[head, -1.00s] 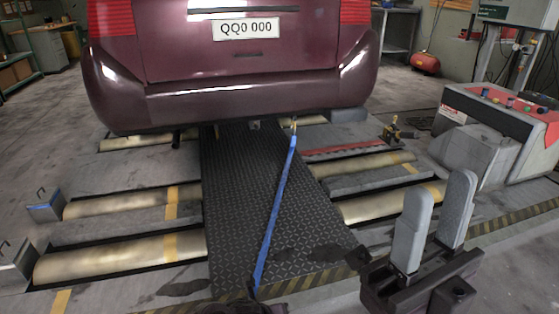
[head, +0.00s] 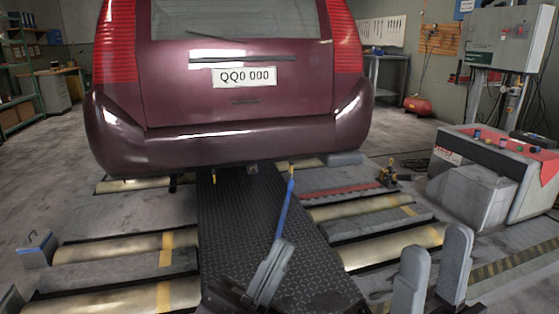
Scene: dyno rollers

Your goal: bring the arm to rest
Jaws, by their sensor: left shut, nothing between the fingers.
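My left gripper (head: 272,250) is at the bottom centre, over the black tread plate (head: 230,220). Its grey fingers are together with nothing between them. A blue strap (head: 284,208) hangs from a yellowish hook (head: 291,170) under the bumper of the maroon car (head: 230,135). The strap's lower part is hidden behind the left fingers. My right gripper (head: 436,250) is at the lower right, with its two grey fingers upright, apart and empty.
Rollers (head: 140,248) lie in the floor on both sides of the tread plate. A grey and red console (head: 495,165) stands at the right, with a cabinet (head: 508,38) behind it. A small block with a blue edge (head: 37,248) sits at the left.

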